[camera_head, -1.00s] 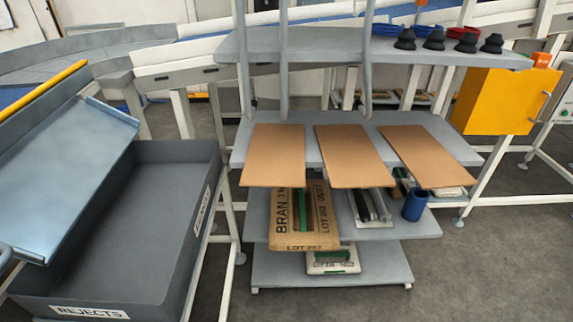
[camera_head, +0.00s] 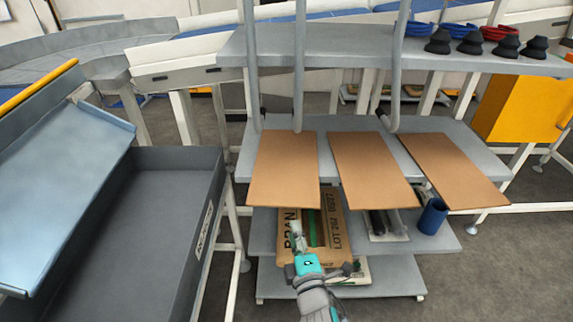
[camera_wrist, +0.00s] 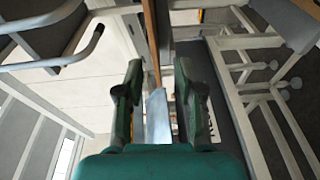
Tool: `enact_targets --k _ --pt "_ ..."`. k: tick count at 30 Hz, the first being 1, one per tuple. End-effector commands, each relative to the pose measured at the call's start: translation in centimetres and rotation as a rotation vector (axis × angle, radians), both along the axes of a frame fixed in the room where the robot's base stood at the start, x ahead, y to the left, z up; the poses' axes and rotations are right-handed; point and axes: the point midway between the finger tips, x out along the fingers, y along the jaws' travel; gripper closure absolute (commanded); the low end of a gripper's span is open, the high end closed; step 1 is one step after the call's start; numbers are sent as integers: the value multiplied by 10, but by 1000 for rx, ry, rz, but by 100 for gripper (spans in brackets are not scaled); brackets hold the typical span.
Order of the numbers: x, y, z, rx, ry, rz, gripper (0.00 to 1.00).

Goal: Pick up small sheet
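Three flat brown sheets lie side by side on the grey middle shelf, their front ends overhanging its edge: a left sheet (camera_head: 284,170), a middle sheet (camera_head: 372,171) and a right sheet (camera_head: 452,170). The left one looks slightly shorter, but I cannot tell surely which is the small sheet. My gripper (camera_head: 296,234) is just below and in front of the left sheet's front edge in the head view. In the wrist view, my gripper (camera_wrist: 157,75) has its two green fingers apart. A thin brown edge (camera_wrist: 152,45) shows edge-on ahead, in line with the gap between them.
Bran bags (camera_head: 325,225) lie on the shelf below, behind my gripper. A blue cup (camera_head: 433,215) stands to the right. Grey upright posts (camera_head: 299,70) rise behind the sheets. A grey rejects bin (camera_head: 140,240) is at the left. Black suction cups (camera_head: 470,43) sit on the top shelf.

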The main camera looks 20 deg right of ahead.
Motion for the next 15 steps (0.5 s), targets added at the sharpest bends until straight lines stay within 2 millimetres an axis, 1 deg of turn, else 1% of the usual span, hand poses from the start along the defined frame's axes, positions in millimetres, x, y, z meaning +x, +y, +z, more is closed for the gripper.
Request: enact_targets --k 1,5,8,15 --pt "7 1 6 -21 -7 -5 62" --pt "18 0 13 -52 -9 -15 62" --pt "29 -1 14 -58 -9 -18 62" --pt "61 -5 14 -57 -10 -17 62"
